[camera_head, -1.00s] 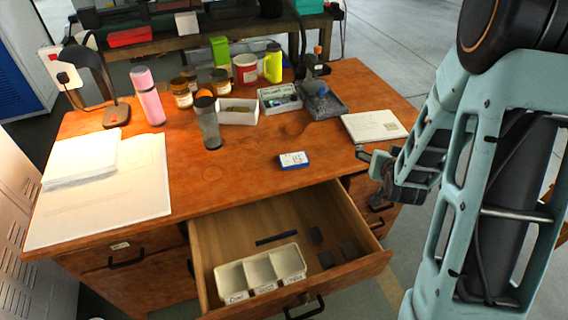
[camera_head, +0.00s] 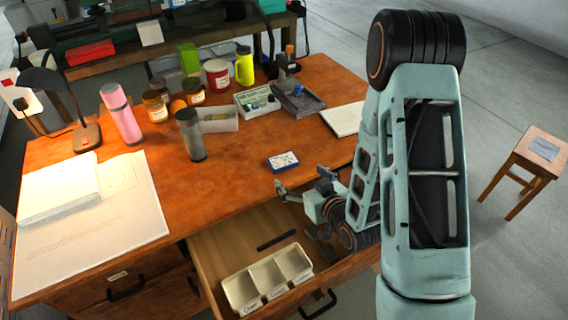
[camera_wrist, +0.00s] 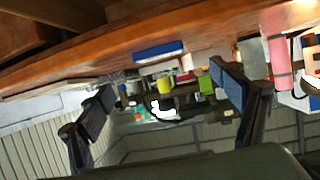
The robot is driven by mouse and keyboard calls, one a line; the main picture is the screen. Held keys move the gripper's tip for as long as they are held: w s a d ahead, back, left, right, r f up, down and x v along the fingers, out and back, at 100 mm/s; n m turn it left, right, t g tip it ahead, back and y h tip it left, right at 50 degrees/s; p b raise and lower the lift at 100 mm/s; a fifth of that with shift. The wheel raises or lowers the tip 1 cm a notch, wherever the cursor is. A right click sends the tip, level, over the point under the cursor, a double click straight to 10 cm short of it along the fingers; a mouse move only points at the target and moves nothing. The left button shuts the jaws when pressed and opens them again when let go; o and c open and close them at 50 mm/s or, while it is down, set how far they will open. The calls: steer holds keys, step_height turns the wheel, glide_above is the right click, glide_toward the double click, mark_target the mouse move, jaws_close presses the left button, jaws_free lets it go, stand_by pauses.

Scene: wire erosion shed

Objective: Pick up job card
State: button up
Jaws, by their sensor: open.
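No item is clearly readable as the job card. A small flat white item with blue edges and dark print (camera_head: 284,161) lies on the desk near its front edge; it also shows in the wrist view (camera_wrist: 158,50). A flat grey-blue card-like sheet (camera_head: 543,149) lies on a stool at the right. My gripper (camera_head: 301,181) is open and empty, above the open drawer and just in front of the white-and-blue item, not touching it. In the wrist view its fingers (camera_wrist: 165,103) are spread wide, with that item above and between them.
The desk's drawer (camera_head: 215,262) stands open with a divided white tray (camera_head: 266,279). Behind stand a grey bottle (camera_head: 190,135), a pink bottle (camera_head: 121,115), jars and a small stand (camera_head: 298,98). Papers (camera_head: 90,220) cover the left. The desk around the white-and-blue item is clear.

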mark_target(283, 160)
steer(key=shift+b+x, duration=1.1)
steer(key=shift+b, duration=1.75)
steer(key=shift+f+b, duration=0.25)
steer(key=shift+b, duration=0.65)
steer(key=shift+r+x, duration=0.1)
steer(key=shift+x, duration=0.65)
steer(key=shift+r+x, duration=0.15)
steer(key=shift+x, duration=0.6)
steer(key=x, duration=0.5)
steer(key=shift+w, duration=0.15)
steer(key=shift+r, duration=0.1)
steer(key=shift+c, duration=0.3)
steer(key=c, duration=1.2)
steer(key=shift+r, duration=0.1)
